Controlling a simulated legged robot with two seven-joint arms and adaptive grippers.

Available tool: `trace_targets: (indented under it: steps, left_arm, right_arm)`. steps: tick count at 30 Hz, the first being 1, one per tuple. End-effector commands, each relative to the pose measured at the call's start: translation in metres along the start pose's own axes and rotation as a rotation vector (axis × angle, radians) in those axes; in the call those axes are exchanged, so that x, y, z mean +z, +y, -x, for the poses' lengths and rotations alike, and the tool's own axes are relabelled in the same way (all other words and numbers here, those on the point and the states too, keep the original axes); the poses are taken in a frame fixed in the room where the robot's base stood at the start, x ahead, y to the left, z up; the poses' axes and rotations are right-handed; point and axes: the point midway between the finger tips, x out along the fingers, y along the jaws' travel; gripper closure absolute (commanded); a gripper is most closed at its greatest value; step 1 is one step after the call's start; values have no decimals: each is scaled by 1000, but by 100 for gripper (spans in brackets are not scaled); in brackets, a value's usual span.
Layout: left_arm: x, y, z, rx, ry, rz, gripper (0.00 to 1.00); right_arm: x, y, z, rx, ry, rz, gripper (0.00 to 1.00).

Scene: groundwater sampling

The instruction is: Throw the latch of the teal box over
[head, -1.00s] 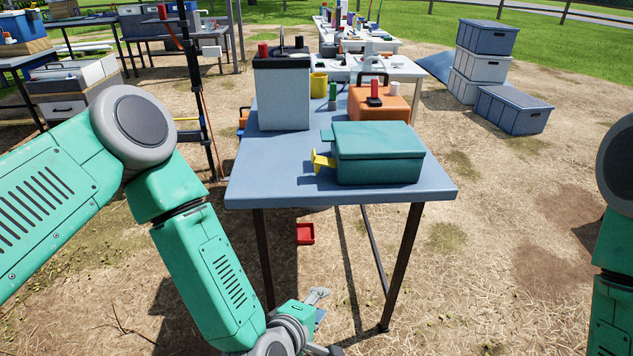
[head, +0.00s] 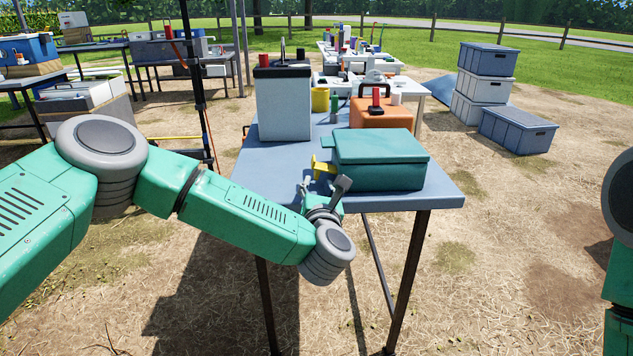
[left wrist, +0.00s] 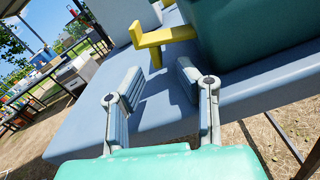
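The teal box (head: 378,160) stands lidded on the blue-grey table near its front edge. Its yellow latch (head: 322,167) sticks out from the box's left side. In the left wrist view the latch (left wrist: 163,38) shows ahead of the fingers, beside the teal box (left wrist: 262,28). My left gripper (head: 323,184) is at the table's front edge, just in front of the latch. In the left wrist view my left gripper (left wrist: 160,85) is open, with nothing between its fingers and a gap to the latch. My right gripper is out of view; only part of that arm shows at the right edge.
The table (head: 265,172) also bears a grey-white cooler (head: 284,103), a yellow mug (head: 320,99) and an orange case (head: 381,115) behind the box. Blue and white crates (head: 487,60) are stacked on the ground at right. The table's left front is bare.

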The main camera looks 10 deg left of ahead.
Motion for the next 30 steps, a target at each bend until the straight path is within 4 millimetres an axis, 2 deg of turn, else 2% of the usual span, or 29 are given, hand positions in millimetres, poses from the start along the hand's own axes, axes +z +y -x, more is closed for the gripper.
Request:
trace_targets:
  steps: [3,9,20,23,30]
  left_arm:
    - [-1,1,-22,3,-2,1,71]
    - [-1,2,-44,1,-1,1,71]
    - [0,1,-48,-1,-1,-1,71]
    - [0,1,-48,-1,-1,-1,100]
    - [0,0,-48,-3,-1,-3,100]
  right_arm:
    - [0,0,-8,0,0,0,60]
    - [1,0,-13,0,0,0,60]
    - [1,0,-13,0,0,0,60]
    - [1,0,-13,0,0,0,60]
    - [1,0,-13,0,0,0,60]
